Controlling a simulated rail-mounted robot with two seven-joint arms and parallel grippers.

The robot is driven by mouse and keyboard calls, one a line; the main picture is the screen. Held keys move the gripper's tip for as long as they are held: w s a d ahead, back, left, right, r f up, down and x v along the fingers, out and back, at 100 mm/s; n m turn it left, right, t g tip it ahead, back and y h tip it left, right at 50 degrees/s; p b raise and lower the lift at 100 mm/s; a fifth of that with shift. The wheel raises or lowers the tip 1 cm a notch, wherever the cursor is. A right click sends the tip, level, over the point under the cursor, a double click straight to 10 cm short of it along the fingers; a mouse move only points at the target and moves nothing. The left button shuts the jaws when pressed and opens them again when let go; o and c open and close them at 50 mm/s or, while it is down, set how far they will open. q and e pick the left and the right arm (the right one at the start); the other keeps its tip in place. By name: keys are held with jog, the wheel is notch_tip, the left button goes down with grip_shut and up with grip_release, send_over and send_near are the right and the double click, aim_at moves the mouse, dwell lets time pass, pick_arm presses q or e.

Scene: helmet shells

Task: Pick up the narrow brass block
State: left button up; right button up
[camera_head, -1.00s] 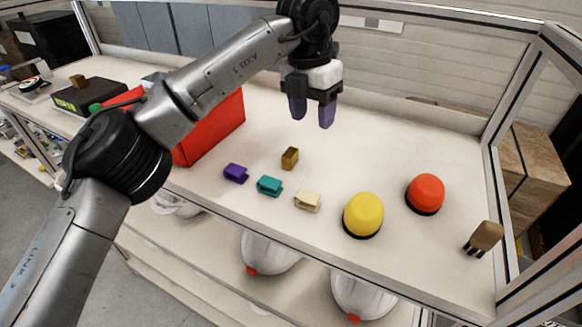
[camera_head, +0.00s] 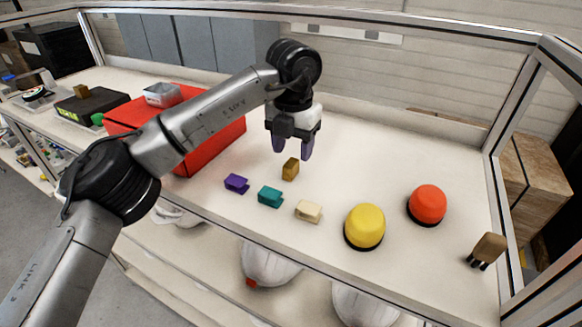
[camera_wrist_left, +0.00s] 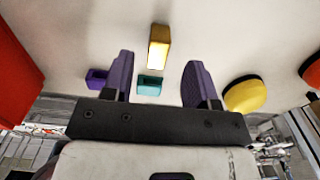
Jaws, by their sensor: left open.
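The narrow brass block (camera_head: 290,169) stands upright on the white bench top in the head view, behind the teal and cream pieces. In the left wrist view the brass block (camera_wrist_left: 159,46) lies ahead of the fingers, between their lines. My left gripper (camera_head: 292,150) is open and empty, with purple fingers pointing down, above and just behind the block. In the wrist view the left gripper (camera_wrist_left: 158,78) shows both fingers spread wide, apart from the block. My right gripper is not in view.
A purple piece (camera_head: 236,183), a teal piece (camera_head: 270,197) and a cream piece (camera_head: 308,211) sit in front of the block. Yellow (camera_head: 364,226) and red (camera_head: 427,204) domes stand to the right. A red box (camera_head: 205,148) is at left. The bench behind the domes is clear.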

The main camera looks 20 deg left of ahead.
aim_at(291, 163)
pick_arm(q)
jog(key=f, duration=0.1)
jog(key=f+p, duration=0.1)
jog(key=f, duration=0.2)
jog(key=shift+s+a+p, duration=0.1)
jog(key=shift+s+p, duration=0.2)
jog(key=shift+p, duration=0.1)
jog(key=shift+f, duration=0.5)
jog(key=shift+c, duration=0.5)
grip_shut()
